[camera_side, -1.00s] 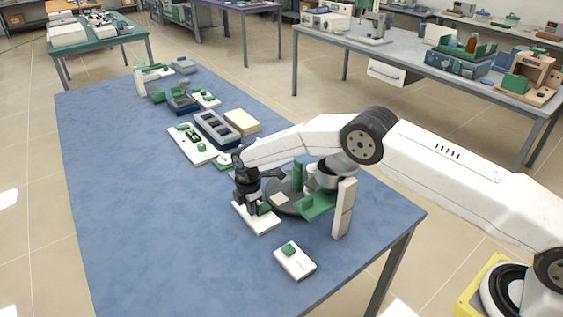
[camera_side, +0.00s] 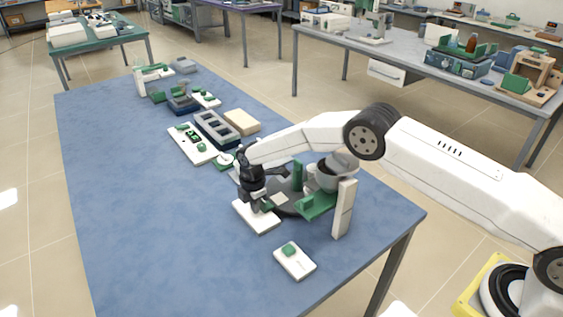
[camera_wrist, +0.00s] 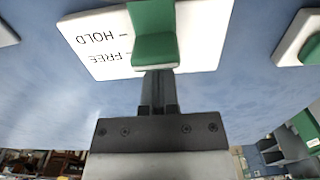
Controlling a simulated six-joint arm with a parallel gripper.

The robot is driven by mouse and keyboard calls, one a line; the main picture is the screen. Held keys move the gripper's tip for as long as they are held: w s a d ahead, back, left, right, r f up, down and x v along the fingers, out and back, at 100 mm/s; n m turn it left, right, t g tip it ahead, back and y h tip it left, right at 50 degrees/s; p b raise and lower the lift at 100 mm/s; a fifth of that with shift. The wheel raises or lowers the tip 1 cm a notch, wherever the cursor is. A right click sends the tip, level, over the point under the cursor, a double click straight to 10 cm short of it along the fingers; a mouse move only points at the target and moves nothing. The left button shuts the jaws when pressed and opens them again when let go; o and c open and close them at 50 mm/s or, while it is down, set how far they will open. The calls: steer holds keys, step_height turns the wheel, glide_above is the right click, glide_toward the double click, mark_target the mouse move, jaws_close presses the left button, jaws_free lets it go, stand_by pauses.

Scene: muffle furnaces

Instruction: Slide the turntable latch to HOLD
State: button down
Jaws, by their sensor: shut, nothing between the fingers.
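The turntable latch is a green block (camera_wrist: 153,42) on a white plate (camera_wrist: 95,45) marked HOLD and FREE, both words upside down in the wrist view. FREE is on the side nearer my gripper, HOLD farther away. My gripper (camera_wrist: 158,82) is shut and empty, its fingertips right at the near face of the green block; I cannot tell whether they touch. In the side view, my gripper (camera_side: 261,207) is low over the white plate (camera_side: 256,220) and hides most of the latch. The dark round turntable (camera_side: 291,208) is just right of it.
A green bracket (camera_side: 318,206) and a white post (camera_side: 343,210) stand at the turntable's right. A small white plate with a green knob (camera_side: 290,250) lies in front. A grey compartment tray (camera_side: 216,129) is farther back. The blue table's left side is clear.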

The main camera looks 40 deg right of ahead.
step_height(320, 180, up, 7)
stand_by(1.3)
stand_by(0.4)
steer(key=s+d+r+m, duration=0.2)
steer(key=s+r+m, duration=0.1)
steer(key=s, duration=0.1)
steer(key=s+d+r+m+t, duration=0.1)
steer(key=s+d+r+m, duration=0.2)
steer(key=s, duration=0.1)
steer(key=s+d+r+m, duration=0.3)
steer(key=s, duration=0.1)
steer(key=shift+d+r, duration=0.2)
steer(key=s+d+m, duration=0.2)
steer(key=s+m, duration=0.2)
steer(key=s, duration=0.5)
steer(key=s+d+r+m+t, duration=0.1)
steer(key=s+d+m, duration=0.2)
steer(key=s, duration=0.7)
steer(key=shift+r+m+t, duration=0.25)
steer(key=shift+m+t, duration=0.05)
steer(key=shift+m, duration=0.7)
